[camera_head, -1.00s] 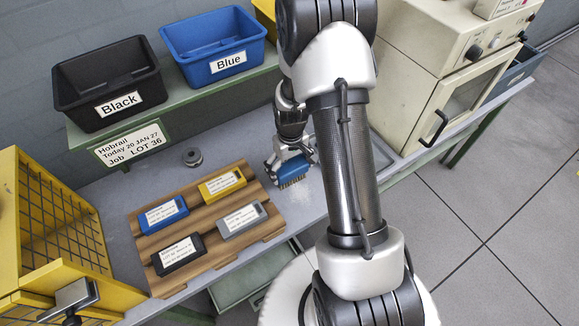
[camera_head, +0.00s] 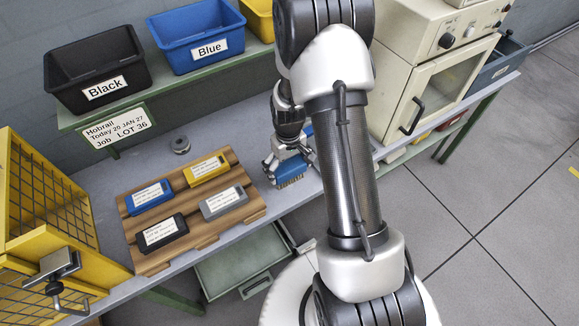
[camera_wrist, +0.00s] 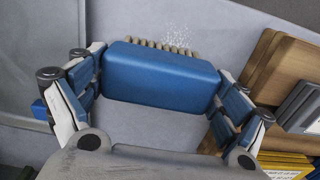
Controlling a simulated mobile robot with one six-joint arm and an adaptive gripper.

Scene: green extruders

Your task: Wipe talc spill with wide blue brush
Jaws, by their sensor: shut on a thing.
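The wide blue brush (camera_head: 291,172) is in my gripper (camera_head: 285,160), low over the grey bench, right of the wooden board. In the wrist view the brush's blue back (camera_wrist: 160,76) fills the space between my gripper's fingers (camera_wrist: 160,88), which are shut on its two ends. A row of pale bristles shows along its far edge. White talc specks (camera_wrist: 176,36) lie on the bench just beyond those bristles. I cannot tell whether the bristles touch the bench. I cannot make out the talc in the head view.
The wooden board (camera_head: 187,205) holds blue, yellow, grey and black labelled blocks. Black (camera_head: 97,82) and blue (camera_head: 196,42) bins stand on the shelf. A yellow mesh cage (camera_head: 50,215) is left, a cream oven (camera_head: 425,95) right.

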